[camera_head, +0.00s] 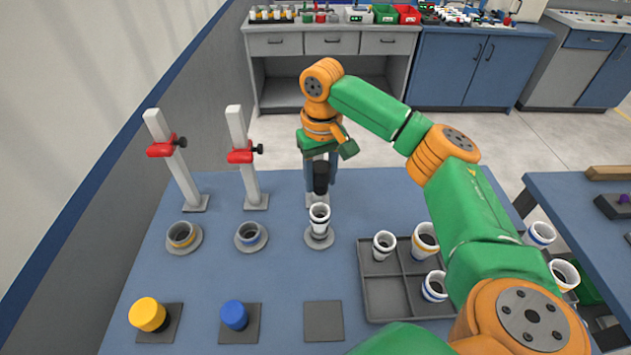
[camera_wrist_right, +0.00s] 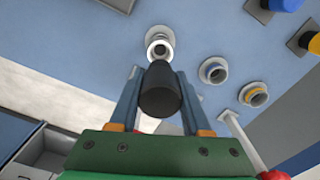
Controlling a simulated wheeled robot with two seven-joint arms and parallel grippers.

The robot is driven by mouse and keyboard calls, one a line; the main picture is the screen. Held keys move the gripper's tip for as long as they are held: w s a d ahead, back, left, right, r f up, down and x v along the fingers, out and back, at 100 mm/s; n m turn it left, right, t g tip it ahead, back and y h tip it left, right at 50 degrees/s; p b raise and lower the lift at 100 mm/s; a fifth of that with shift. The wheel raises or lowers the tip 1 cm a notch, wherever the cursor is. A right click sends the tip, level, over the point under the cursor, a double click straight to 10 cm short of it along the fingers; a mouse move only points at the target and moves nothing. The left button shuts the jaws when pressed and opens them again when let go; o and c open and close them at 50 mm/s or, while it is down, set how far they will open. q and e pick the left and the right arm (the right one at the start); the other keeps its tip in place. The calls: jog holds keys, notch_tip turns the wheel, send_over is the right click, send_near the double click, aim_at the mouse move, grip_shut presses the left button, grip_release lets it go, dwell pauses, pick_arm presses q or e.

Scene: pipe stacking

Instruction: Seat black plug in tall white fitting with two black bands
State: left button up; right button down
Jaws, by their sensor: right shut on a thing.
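A black plug (camera_head: 321,180) is held upright between the fingers of my right gripper (camera_head: 321,172), which is shut on it. The tall white fitting (camera_head: 319,224) with dark bands stands upright on a round grey base (camera_head: 320,239), its open mouth facing up. The plug is above and slightly behind the fitting in the head view, apart from it. In the right wrist view, the plug (camera_wrist_right: 160,92) is large between the two blue-grey fingers, and the fitting's white rim (camera_wrist_right: 160,47) shows just beyond it. My left gripper is not in view.
Yellow (camera_head: 148,314) and blue (camera_head: 234,316) caps sit on front pads, beside an empty pad (camera_head: 323,321). A grey tray (camera_head: 388,297) with several white fittings is at right.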

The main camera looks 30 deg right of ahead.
jog(key=b, duration=0.6)
send_over(320, 223)
jog(key=w+d, duration=0.1)
jog(key=w, duration=0.1)
notch_tip(320, 223, down, 5)
jog(key=shift+w+d+f, duration=0.1)
jog(key=shift+d, duration=0.05)
jog(key=shift+f+p, duration=0.2)
jog(key=shift+p, duration=0.25)
jog(key=shift+f, duration=0.35)
jog(key=shift+p, duration=0.8)
jog(key=shift+f, duration=0.95)
jog(key=shift+c, duration=1.4)
grip_release()
